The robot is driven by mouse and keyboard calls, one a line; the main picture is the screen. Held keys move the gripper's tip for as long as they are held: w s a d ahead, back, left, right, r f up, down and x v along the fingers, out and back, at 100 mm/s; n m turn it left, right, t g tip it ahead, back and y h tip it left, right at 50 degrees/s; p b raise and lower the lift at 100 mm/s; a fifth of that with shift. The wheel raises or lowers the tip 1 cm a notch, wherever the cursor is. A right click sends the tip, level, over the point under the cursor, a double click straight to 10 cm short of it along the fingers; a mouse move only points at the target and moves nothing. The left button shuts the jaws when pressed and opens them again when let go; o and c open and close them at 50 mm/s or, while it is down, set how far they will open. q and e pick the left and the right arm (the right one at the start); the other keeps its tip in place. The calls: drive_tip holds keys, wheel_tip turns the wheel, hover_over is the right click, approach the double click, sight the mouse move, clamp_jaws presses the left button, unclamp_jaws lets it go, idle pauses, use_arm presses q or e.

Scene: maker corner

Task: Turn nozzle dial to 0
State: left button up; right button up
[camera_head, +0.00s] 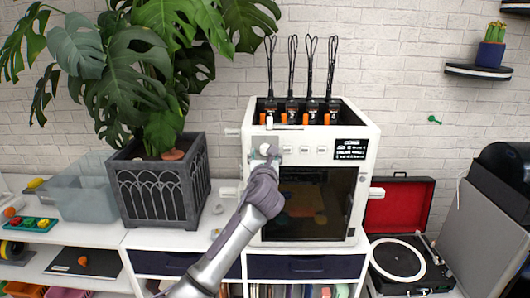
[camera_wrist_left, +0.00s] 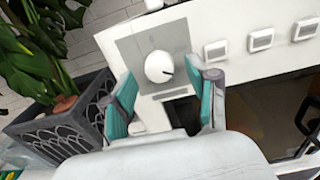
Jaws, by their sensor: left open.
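The nozzle dial (camera_wrist_left: 160,67) is a round white knob with a dark pointer mark, on a grey panel at the upper left of the white printer's front. In the head view the dial (camera_head: 265,149) is partly covered by my gripper. My left gripper (camera_head: 266,156) is in front of the printer at the dial. In the left wrist view its teal-padded fingers (camera_wrist_left: 165,90) are apart, with the dial just beyond and between their tips. I cannot tell whether they touch it. The pointer's setting is too small to read. My right gripper is not in view.
The white printer (camera_head: 362,125) stands on a white cabinet, with several black cable holders on top and small square buttons (camera_head: 304,150) right of the dial. A dark planter (camera_head: 160,190) with a large plant is close on the left. A record player (camera_head: 398,262) is at the right.

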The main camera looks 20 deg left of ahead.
use_arm(q)
drive_tip(key=shift+w+a, duration=0.15)
drive_tip(key=shift+w, duration=0.35)
clamp_jaws()
